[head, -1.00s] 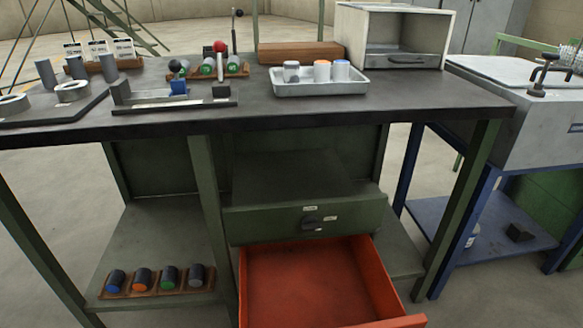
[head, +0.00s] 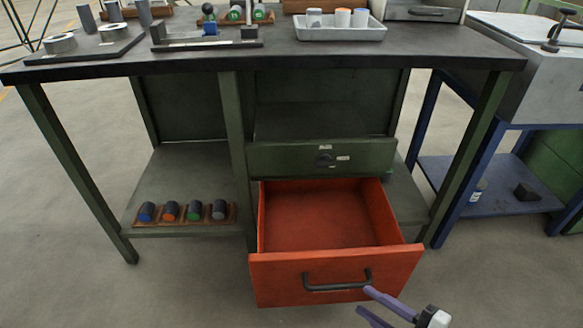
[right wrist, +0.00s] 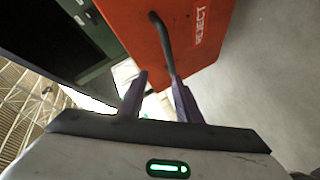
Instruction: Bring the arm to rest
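The red drawer (head: 335,270) under the bench stands pulled out, and its inside looks empty. Its dark bar handle (head: 337,284) is on the front face. My right gripper (head: 363,300) is at the bottom of the head view, just beside the handle's right end, with its two purple fingers apart. In the right wrist view the open fingers (right wrist: 158,77) show with nothing clearly between them. The handle (right wrist: 162,40) ends close to the right finger's tip there; I cannot tell if they touch. My left gripper is not in view.
The dark bench top (head: 270,60) carries a white tray (head: 340,33) with several cups. A green closed drawer (head: 320,157) is above the red one. The lower shelf holds a rack (head: 180,214) of coloured cylinders. A blue stand (head: 490,185) is at right. The floor in front is clear.

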